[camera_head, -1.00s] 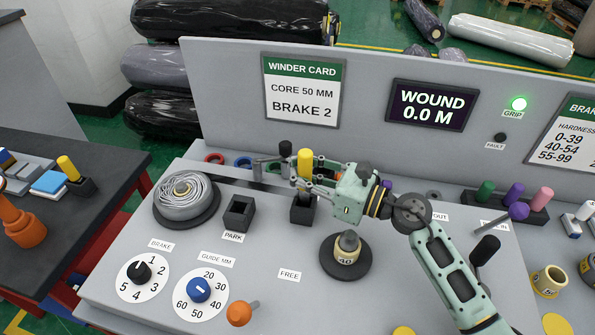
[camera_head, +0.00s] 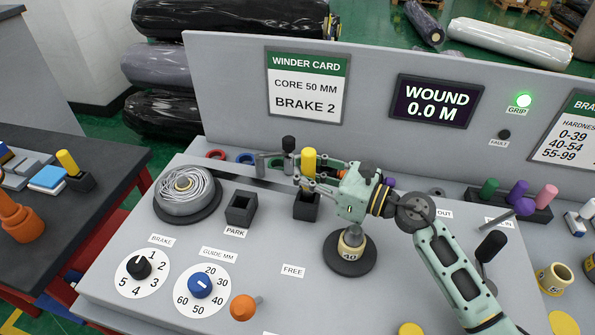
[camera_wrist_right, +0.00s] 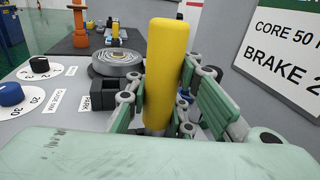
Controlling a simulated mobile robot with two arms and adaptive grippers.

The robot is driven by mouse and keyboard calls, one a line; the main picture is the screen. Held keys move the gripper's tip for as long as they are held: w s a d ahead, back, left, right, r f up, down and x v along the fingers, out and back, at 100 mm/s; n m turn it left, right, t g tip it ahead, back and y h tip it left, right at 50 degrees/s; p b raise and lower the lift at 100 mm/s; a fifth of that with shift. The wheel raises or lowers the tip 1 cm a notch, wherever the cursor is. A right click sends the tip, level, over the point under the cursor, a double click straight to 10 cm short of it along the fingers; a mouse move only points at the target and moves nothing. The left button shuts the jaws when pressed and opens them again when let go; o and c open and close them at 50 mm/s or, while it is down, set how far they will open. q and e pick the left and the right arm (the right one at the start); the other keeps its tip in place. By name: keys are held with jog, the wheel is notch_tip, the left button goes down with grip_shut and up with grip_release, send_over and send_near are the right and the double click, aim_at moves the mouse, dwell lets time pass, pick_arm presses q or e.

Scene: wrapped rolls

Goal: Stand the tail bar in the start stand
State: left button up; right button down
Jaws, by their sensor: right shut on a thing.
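My right gripper (camera_head: 312,180) is shut on the yellow tail bar (camera_head: 308,160), which is upright. In the right wrist view the yellow bar (camera_wrist_right: 167,70) stands between the green fingers (camera_wrist_right: 170,105). A black square stand (camera_head: 306,208) is directly below the bar; I take it as the start stand. The fingers hide the bar's lower part, so I cannot tell how far it is inside the stand. A dark strip (camera_head: 250,182) runs from the grey film roll (camera_head: 185,196) toward the bar. My left gripper is not in view.
An empty black PARK stand (camera_head: 240,208) is left of the bar. A core marked 40 (camera_head: 350,245) sits on a dark disc in front of my right gripper. Brake (camera_head: 139,268) and guide (camera_head: 200,285) dials are at the front. The panel around the FREE label is clear.

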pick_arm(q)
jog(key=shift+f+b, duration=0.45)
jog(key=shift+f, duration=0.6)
pick_arm(e)
jog(key=shift+s+a+f, duration=0.3)
jog(key=shift+a+f, duration=0.1)
jog(key=shift+f, duration=0.2)
jog(key=shift+s+a+f, duration=0.3)
jog(key=shift+a+f, duration=0.1)
jog(key=shift+f, duration=0.2)
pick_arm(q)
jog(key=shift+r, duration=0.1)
pick_arm(e)
jog(key=shift+r, duration=0.1)
jog(key=shift+r+p, duration=0.3)
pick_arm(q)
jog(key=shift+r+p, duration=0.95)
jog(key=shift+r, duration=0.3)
pick_arm(e)
jog(key=shift+w+d+r, duration=0.25)
jog(key=shift+r, duration=0.25)
jog(key=shift+w+d+r, duration=0.25)
jog(key=shift+r, duration=0.25)
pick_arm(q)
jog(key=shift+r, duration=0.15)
pick_arm(e)
jog(key=shift+d+r, duration=0.2)
jog(key=shift+w+d, duration=0.1)
jog(key=shift+w+d, duration=0.2)
